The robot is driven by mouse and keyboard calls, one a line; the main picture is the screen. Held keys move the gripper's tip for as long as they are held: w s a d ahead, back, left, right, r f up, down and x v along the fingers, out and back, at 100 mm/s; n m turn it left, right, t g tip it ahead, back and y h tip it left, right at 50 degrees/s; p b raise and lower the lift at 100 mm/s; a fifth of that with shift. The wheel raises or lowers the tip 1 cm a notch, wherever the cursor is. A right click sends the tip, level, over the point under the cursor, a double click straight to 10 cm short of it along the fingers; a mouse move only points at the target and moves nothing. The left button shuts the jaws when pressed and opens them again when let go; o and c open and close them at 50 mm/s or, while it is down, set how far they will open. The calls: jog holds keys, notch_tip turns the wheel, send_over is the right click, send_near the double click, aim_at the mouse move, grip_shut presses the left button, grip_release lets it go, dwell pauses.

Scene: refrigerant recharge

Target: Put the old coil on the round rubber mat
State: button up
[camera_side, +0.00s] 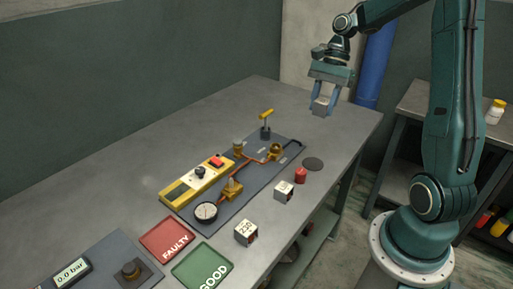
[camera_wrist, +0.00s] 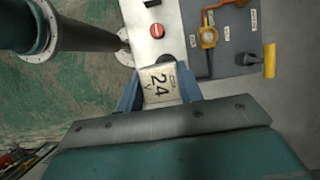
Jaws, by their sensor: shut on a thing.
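My gripper (camera_side: 324,104) is shut on a pale boxy coil (camera_side: 321,107), held in the air above the far right part of the bench. In the wrist view the mat's dark edge (camera_wrist: 165,59) shows just beyond the coil, which hides the rest.
A red cylinder (camera_side: 301,175) and a small box coil (camera_side: 284,192) stand near the mat. A box marked "230" (camera_side: 246,232) is nearer the front. The dark panel (camera_side: 222,219) carries copper pipe, a gauge and a yellow-handled valve (camera_side: 266,124). FAULTY (camera_side: 167,240) and GOOD (camera_side: 203,267) trays lie front left.

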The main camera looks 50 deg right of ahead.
aim_at(311, 166)
notch_tip(311, 166, down, 17)
jog(key=shift+f, duration=0.2)
dwell(0.7)
jog(key=shift+f, duration=0.1)
jog(key=o, duration=1)
jog(key=v, duration=1.2)
